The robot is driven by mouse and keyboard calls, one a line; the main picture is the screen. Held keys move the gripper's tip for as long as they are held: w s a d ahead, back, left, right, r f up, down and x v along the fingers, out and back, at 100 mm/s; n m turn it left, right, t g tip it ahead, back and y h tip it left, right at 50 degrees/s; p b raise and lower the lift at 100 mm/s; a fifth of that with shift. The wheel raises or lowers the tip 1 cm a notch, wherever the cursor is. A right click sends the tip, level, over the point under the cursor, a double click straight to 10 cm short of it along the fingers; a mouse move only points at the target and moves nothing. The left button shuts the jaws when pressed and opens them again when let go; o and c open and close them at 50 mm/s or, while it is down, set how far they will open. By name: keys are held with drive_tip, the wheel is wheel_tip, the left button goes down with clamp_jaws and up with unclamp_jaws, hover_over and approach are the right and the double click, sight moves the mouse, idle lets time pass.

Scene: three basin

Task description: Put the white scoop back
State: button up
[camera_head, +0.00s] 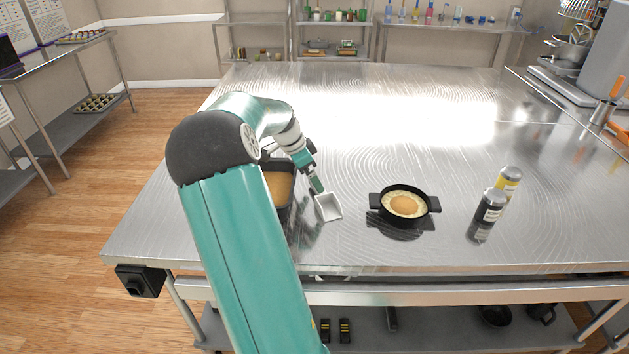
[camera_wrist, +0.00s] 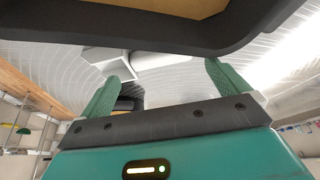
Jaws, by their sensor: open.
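The white scoop (camera_head: 328,207) lies on the steel table, just right of a dark bin (camera_head: 290,211) with tan contents. My gripper (camera_head: 317,186) is at the scoop's far end in the head view, its fingers pointing down toward it. In the wrist view the two green fingers (camera_wrist: 162,72) stand apart, and the white scoop (camera_wrist: 105,58) shows beyond them. The scoop's handle is not clear in either view, and I cannot tell whether a finger touches it. My arm hides part of the bin in the head view.
A black pan (camera_head: 376,200) with an egg-like round in it sits right of the scoop. A dark bottle (camera_head: 489,212) and a yellow-topped bottle (camera_head: 510,180) stand farther right. The table's far middle is clear. The bin's dark rim (camera_wrist: 150,42) fills the wrist view's top.

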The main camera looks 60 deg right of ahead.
drive_tip(key=v, duration=0.8)
drive_tip(key=w+a+r+n+t+y, duration=0.1)
drive_tip(key=w+a+r+n+t, duration=0.15)
drive_tip(key=a+n, duration=0.75)
drive_tip(key=w+a+r+n+t+y, duration=0.1)
drive_tip(key=w+a+r+n+t, duration=0.15)
drive_tip(key=a, duration=1.45)
drive_tip(key=s+a+n+t, duration=0.1)
drive_tip(key=s+a+n, duration=0.2)
drive_tip(key=a, duration=0.4)
drive_tip(key=s+a+n+t+y, duration=0.1)
drive_tip(key=s+a+n, duration=0.3)
drive_tip(key=a+n, duration=0.2)
drive_tip(key=s+a+n+t, duration=0.1)
drive_tip(key=s+a+n, duration=0.3)
drive_tip(key=a, duration=0.6)
drive_tip(key=shift+t+y, duration=0.3)
drive_tip(key=shift+a+n, duration=0.15)
drive_tip(key=shift+n, duration=0.1)
